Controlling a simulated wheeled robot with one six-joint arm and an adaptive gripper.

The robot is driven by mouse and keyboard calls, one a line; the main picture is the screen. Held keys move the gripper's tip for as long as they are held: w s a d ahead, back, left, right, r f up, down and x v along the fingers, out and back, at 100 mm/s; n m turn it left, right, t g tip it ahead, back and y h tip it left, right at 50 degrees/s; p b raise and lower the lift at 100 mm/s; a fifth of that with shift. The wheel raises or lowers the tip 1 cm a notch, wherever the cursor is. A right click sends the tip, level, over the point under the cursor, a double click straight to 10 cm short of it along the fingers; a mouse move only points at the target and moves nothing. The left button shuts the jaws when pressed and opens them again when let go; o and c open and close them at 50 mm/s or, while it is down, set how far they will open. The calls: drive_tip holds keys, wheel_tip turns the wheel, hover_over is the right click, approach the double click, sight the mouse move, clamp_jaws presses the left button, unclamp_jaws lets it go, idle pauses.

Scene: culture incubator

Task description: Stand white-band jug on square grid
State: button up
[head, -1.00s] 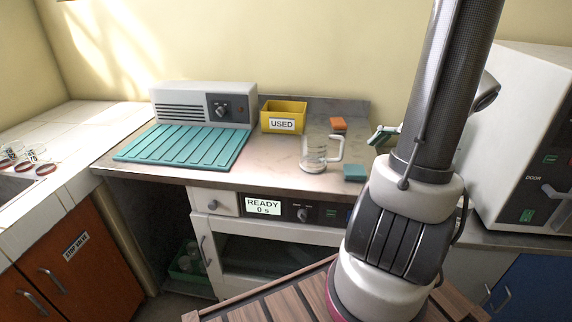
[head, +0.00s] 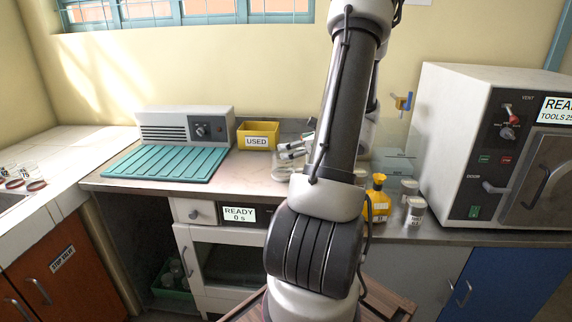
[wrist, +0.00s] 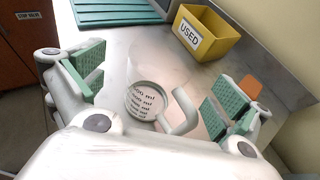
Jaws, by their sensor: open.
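A clear glass jug with a handle and printed ml marks stands on the grey worktop; in the wrist view the jug (wrist: 147,100) is upright, with its handle to the right. In the head view the jug (head: 283,173) is mostly hidden by my arm and gripper. My gripper (wrist: 160,88) is open, with a teal-padded finger on each side of the jug and clear gaps; no grip shows. In the head view my gripper (head: 297,148) is above the jug. A teal slatted mat (head: 166,163) lies to the left; I cannot make out a square grid.
A yellow USED bin (head: 257,136) stands behind the jug. An orange block (wrist: 249,87) lies near the right finger.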

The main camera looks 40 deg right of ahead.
drive_tip(key=x, duration=0.4)
drive_tip(key=shift+d, duration=0.1)
drive_tip(key=shift+s, duration=0.1)
drive_tip(key=c, duration=1.5)
